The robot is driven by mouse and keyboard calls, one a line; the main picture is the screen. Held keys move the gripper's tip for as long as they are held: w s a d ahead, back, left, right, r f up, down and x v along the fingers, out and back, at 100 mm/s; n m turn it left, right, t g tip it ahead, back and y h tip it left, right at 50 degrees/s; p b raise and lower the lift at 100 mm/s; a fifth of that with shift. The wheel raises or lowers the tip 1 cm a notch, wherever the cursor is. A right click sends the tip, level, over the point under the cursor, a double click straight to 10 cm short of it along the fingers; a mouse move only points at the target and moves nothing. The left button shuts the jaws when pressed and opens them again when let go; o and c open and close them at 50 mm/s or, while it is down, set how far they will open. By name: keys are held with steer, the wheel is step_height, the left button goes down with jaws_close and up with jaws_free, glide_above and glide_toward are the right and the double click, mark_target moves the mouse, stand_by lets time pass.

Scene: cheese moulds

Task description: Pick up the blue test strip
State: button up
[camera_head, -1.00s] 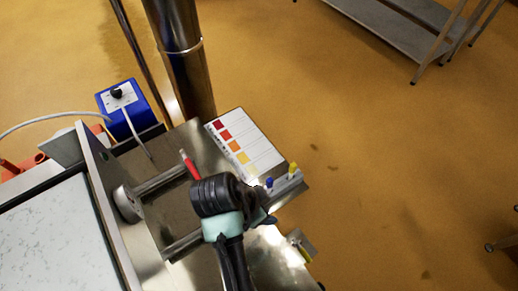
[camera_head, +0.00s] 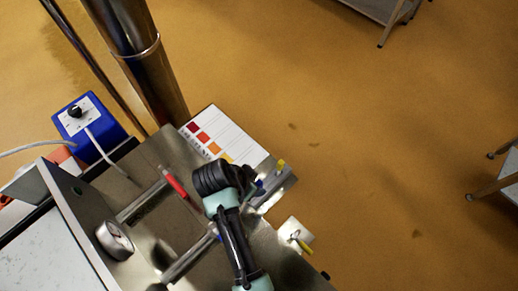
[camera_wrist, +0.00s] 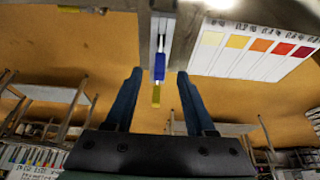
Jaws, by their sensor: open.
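A colour chart (camera_head: 203,138) lies behind the holder (camera_head: 276,190). A blue control box (camera_head: 90,125) stands beyond, near a steel column (camera_head: 140,55). Open floor lies to the right.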

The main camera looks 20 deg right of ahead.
mark_target(259, 185)
steer(key=shift+d+p+x, duration=0.2)
steer(key=shift+p+x, duration=0.2)
steer(key=shift+x, duration=2.2)
steer(key=shift+r, duration=0.1)
jaws_close()
